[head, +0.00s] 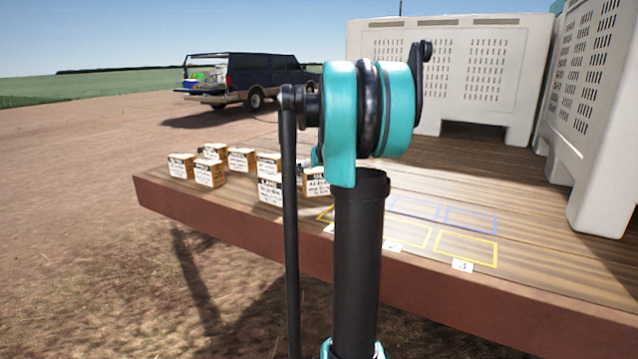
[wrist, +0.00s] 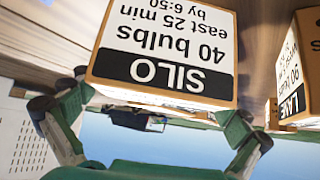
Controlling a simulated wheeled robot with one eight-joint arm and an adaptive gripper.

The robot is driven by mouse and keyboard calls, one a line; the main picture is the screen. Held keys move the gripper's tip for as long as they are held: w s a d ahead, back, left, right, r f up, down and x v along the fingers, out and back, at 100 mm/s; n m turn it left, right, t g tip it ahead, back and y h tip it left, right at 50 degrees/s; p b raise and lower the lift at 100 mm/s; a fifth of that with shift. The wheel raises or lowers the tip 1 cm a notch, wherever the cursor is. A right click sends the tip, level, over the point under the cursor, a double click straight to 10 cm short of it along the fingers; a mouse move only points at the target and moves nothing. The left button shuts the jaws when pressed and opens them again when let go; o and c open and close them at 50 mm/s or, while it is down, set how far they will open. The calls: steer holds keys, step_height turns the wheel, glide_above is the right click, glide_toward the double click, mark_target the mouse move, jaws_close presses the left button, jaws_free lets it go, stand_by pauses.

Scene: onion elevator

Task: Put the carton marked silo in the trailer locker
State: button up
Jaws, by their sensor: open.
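The carton marked SILO (wrist: 165,45) fills the top middle of the wrist view, where its label reads upside down: 40 bulbs, east 25 min, by 6:50. My gripper (wrist: 160,100) is open, with one finger on each side of the carton's near part in the picture; I cannot tell whether they touch it. In the head view my own arm hides the gripper. The small labels there are too small for me to pick out the SILO carton with certainty. I cannot make out the trailer locker in either view.
Several similar cartons (head: 210,173) stand on the wooden trailer deck (head: 420,180) near its edge. One marked LANE (wrist: 292,90) is close beside the SILO carton. Yellow and blue outlines (head: 466,248) mark the deck. White vented bins (head: 445,75) stand behind. A dark van (head: 250,78) is parked beyond.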

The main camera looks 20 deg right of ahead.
steer(key=shift+w+f, duration=0.45)
steer(key=shift+f, duration=0.05)
steer(key=shift+c, duration=0.5)
steer(key=shift+r, duration=0.1)
steer(key=c, duration=1.3)
